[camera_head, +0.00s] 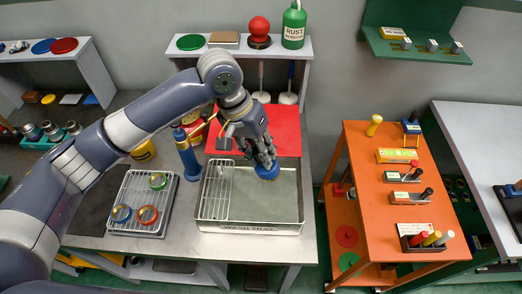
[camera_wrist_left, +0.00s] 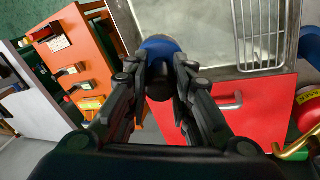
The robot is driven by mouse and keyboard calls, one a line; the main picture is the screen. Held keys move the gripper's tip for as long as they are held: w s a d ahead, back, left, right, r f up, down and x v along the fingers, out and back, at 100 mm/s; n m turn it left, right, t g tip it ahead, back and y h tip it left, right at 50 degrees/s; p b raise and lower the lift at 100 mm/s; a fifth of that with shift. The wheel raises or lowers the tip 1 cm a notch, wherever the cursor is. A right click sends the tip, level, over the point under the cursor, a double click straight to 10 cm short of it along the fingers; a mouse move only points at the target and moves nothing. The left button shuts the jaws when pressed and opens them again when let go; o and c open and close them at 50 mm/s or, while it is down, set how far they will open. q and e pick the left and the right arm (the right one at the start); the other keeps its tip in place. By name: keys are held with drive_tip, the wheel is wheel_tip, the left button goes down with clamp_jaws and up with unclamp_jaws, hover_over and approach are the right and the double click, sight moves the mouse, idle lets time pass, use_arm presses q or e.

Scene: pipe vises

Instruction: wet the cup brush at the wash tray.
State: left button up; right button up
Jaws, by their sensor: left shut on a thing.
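My left gripper (camera_head: 262,150) comes in from the left and is shut on a cup brush. The brush's blue head (camera_head: 267,171) hangs below the fingers, over the right part of the wash tray (camera_head: 250,228). I cannot tell whether the brush touches the tray's surface. In the left wrist view the gripper (camera_wrist_left: 165,85) closes around the dark stem of the brush, and its blue top (camera_wrist_left: 160,46) shows beyond the fingertips. The tray also shows there behind it (camera_wrist_left: 205,40). A wire rack (camera_head: 215,190) fills the tray's left side. My right gripper is not in view.
A drain rack (camera_head: 130,195) with several coloured rings stands left of the tray. A blue bottle-like tool (camera_head: 187,155) stands between them. A red panel (camera_head: 285,130) lies behind the tray. An orange cart (camera_head: 365,180) with tools stands to the right, across a gap.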

sight(258, 164)
use_arm(q)
wheel_tip(258, 164, down, 2)
drive_tip(key=shift+a+b, duration=0.15)
drive_tip(key=shift+b, duration=0.9)
wheel_tip(258, 164, down, 3)
drive_tip(key=b, duration=0.3)
drive_tip(key=shift+r, duration=0.15)
drive_tip(key=shift+f+b, duration=0.3)
drive_tip(key=shift+b, duration=0.3)
drive_tip(key=shift+f, duration=0.25)
wheel_tip(258, 164, down, 4)
drive_tip(key=shift+f, duration=0.25)
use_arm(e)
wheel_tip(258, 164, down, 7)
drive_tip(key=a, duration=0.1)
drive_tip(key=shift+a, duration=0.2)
use_arm(q)
drive_tip(key=shift+r, duration=0.1)
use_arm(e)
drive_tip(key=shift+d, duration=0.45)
